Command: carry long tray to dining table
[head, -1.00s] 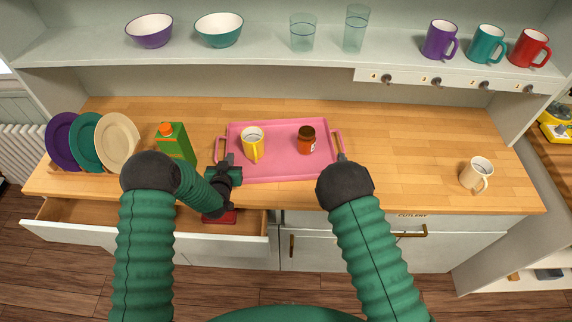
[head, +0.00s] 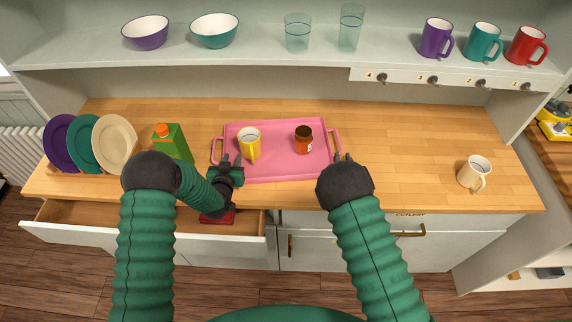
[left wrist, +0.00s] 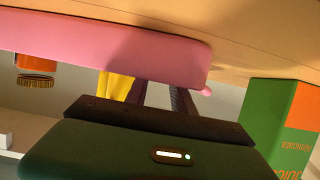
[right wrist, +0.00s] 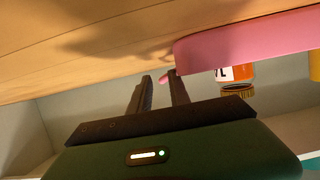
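The long pink tray (head: 280,171) lies flat on the wooden counter, with a handle at each short end. A yellow mug (head: 249,145) and a brown jar with an orange label (head: 303,140) stand on it. My left gripper (head: 231,160) is at the tray's left end, close to the left handle (head: 215,151). Its fingers are apart in the left wrist view (left wrist: 160,92). My right gripper (head: 343,157) is by the right handle (head: 335,139). Its fingers are apart in the right wrist view (right wrist: 160,85), with the pink handle tip close to them. Contact is unclear on both sides.
A green carton (head: 174,143) and a rack of plates (head: 113,143) stand left of the tray. An open drawer (head: 143,217) juts out below at left. A cream mug (head: 475,172) stands at right, with bare counter before it. The dining table is not in view.

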